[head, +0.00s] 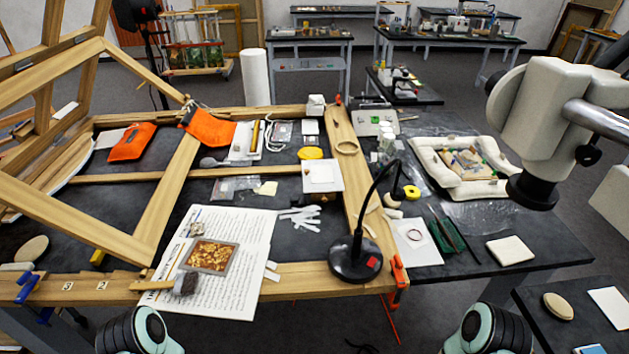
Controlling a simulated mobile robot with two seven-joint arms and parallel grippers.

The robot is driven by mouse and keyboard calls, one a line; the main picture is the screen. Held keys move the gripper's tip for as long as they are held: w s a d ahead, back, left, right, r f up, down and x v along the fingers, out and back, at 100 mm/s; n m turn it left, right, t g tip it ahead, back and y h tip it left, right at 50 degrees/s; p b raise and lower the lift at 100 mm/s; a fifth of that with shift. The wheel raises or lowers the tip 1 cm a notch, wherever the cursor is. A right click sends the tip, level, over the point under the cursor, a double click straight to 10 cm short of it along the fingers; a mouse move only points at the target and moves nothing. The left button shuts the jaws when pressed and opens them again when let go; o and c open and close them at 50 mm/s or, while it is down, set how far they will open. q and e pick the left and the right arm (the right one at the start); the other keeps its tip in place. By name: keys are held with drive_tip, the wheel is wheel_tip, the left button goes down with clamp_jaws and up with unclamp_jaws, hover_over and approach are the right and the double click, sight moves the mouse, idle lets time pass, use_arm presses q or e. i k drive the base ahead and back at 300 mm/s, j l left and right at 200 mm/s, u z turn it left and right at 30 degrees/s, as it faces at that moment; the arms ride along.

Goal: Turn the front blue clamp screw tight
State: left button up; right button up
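A blue clamp (25,288) sits at the front left corner of the wooden frame (95,288), close to the left edge of the head view. Another blue part shows just below it, under the frame's front bar; I cannot tell whether it belongs to the same clamp. The clamp is small in the picture, and its screw cannot be made out clearly. Rounded teal and black parts of my two arms show at the bottom edge, well to the right of the clamp. Neither gripper is in view, and nothing of mine touches the clamp.
Wooden bars rise at the left, above the clamp. A printed sheet (235,290) with a gilt fragment (211,257) and a brush (184,284) lie right of it. A black lamp (354,262) and an orange clamp (399,272) stand farther right. A microscope (545,120) overhangs the right side.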

sight(25, 277)
drive_tip(key=u, duration=2.05)
drive_tip(key=i+j, duration=0.1)
